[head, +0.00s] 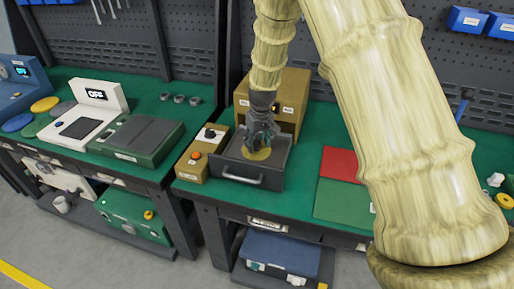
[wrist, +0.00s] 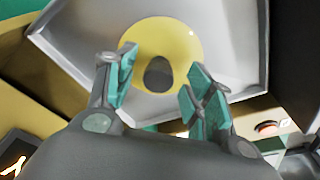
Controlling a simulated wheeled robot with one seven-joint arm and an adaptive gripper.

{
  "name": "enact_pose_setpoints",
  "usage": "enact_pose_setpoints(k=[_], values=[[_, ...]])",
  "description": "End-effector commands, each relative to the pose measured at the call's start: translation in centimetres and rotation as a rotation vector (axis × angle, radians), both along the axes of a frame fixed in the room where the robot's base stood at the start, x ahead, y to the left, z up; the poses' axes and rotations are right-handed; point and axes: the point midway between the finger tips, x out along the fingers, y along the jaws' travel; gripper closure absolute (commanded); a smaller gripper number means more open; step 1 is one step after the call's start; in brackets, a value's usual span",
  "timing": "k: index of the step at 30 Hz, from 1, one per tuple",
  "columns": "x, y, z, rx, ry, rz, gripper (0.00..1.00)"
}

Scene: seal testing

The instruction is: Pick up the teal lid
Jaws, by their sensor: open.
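My gripper (head: 262,140) is open and points down into a grey drawer (head: 268,177). In the wrist view my gripper (wrist: 158,78) has its teal-padded fingers spread, with a dark grey knob (wrist: 158,75) between them and a gap on each side. The knob is on a round yellow lid (wrist: 185,45) lying in the drawer; the lid also shows in the head view (head: 257,154), partly hidden by the gripper. I see no clearly teal lid. On the left bench lie a blue disc (head: 17,122), a green disc (head: 37,128) and a yellow disc (head: 45,104).
The drawer extends from a tan box (head: 290,88), whose front stands close behind my gripper. A small control box (head: 200,150) with an orange button stands left of the drawer. Red (head: 340,163) and green (head: 340,200) mats lie to the right.

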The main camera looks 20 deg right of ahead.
Motion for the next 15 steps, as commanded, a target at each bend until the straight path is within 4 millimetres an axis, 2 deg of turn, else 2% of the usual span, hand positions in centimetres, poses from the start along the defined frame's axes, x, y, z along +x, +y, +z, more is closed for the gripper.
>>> enact_pose_setpoints(k=[4, 11, 12, 15], values=[[0.22, 0.02, -1.02, 0.000, 0.002, 0.000, 0.47], [0.20, 0.04, -1.14, 0.000, 0.002, 0.000, 0.47], [0.20, 0.04, -1.13, -0.001, 0.002, 0.001, 0.49], [0.19, 0.02, -1.12, -0.001, 0.002, 0.001, 0.67]])
